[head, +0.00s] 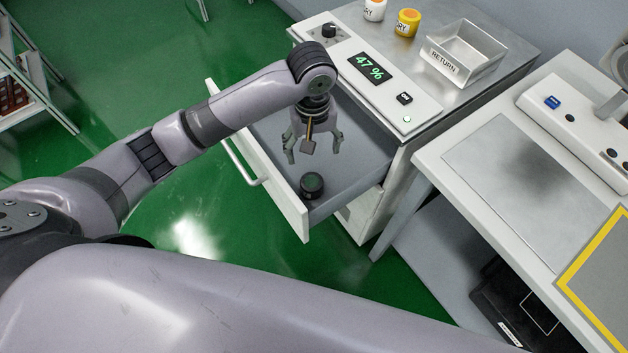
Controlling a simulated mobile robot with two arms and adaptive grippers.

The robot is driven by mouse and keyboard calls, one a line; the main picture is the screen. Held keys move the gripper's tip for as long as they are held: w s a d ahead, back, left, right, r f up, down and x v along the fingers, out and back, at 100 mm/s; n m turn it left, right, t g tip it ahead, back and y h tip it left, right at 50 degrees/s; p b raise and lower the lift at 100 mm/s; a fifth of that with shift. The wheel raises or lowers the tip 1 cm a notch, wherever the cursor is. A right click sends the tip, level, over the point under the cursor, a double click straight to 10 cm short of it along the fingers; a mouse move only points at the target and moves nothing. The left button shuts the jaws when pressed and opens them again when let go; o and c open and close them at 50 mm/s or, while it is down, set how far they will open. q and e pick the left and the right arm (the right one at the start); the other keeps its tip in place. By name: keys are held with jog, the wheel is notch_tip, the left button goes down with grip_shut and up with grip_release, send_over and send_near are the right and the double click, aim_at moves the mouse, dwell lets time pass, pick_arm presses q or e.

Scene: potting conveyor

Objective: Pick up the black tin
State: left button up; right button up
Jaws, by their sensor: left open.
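The black tin (312,185) is a small round tin with a dark greenish top. It sits upright in the open drawer (355,172), close to the drawer's front panel. My left gripper (313,150) is open and empty over the drawer. Its fingers point down, above and behind the tin in the picture, apart from it. My right gripper is not in the head view.
The drawer front with its handle (245,160) sticks out over the green floor. The cabinet top holds a 47 % display (370,69), a RETURN tray (463,57), an orange-lidded white tin (374,10) and a yellow tin (407,23). A white bench (468,197) stands at right.

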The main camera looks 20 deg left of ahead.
pick_arm(q)
send_over(311, 181)
jog(key=f, duration=0.6)
jog(key=shift+w+d+f, duration=0.1)
jog(key=shift+w+d, duration=0.1)
jog(key=shift+w, duration=0.05)
notch_tip(311, 181, down, 5)
jog(key=shift+r+b, duration=0.2)
jog(key=shift+b, duration=0.15)
jog(key=f, duration=0.4)
jog(key=shift+s+a+f, duration=0.2)
jog(key=shift+s+f, duration=0.05)
jog(key=shift+f, duration=0.2)
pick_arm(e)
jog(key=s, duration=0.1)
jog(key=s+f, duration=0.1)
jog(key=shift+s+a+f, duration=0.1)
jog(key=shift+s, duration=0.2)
pick_arm(q)
jog(key=shift+c, duration=0.4)
jog(key=c, duration=1.2)
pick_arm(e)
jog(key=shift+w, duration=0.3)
